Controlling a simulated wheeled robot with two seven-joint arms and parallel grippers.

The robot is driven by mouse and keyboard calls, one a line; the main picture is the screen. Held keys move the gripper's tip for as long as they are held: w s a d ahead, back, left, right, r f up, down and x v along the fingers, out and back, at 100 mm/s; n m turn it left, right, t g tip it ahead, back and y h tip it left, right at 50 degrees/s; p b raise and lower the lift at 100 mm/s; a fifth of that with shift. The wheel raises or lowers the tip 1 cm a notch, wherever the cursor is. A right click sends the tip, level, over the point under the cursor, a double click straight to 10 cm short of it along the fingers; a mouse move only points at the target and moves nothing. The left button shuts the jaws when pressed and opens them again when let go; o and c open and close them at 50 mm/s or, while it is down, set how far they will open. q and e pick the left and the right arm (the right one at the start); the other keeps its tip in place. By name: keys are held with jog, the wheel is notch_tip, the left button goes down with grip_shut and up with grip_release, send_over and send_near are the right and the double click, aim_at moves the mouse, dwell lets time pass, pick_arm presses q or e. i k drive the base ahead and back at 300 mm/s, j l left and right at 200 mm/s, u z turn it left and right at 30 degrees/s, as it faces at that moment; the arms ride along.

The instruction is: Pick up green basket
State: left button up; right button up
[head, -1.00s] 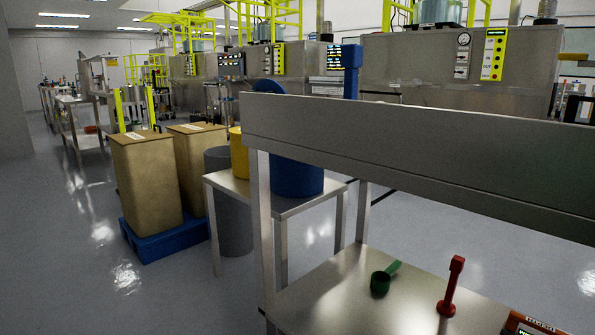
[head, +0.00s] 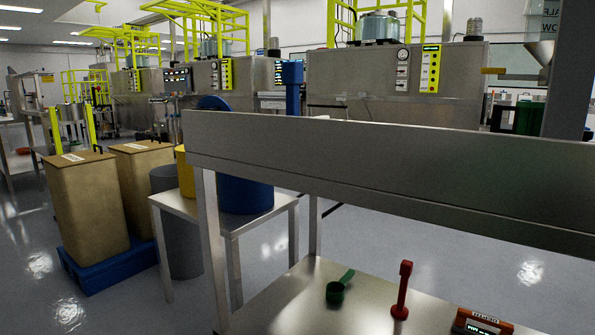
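A dark green, bucket-like object (head: 527,118) stands at the far right, beyond the steel shelf and partly cut off by a dark post. I cannot tell for certain that it is the green basket. A small green scoop (head: 336,291) with a raised handle lies on the steel table at the lower middle. Neither of my grippers is in view.
A steel panel (head: 380,165) crosses the front, above a steel table (head: 285,305). The table holds a red upright tool (head: 402,290) and an orange-handled device (head: 482,322). A blue drum (head: 245,195) and brown bins (head: 88,210) stand left. Floor behind is open.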

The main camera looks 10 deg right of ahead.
aim_at(527, 121)
jog(key=z, duration=1.5)
jog(key=j, duration=0.1)
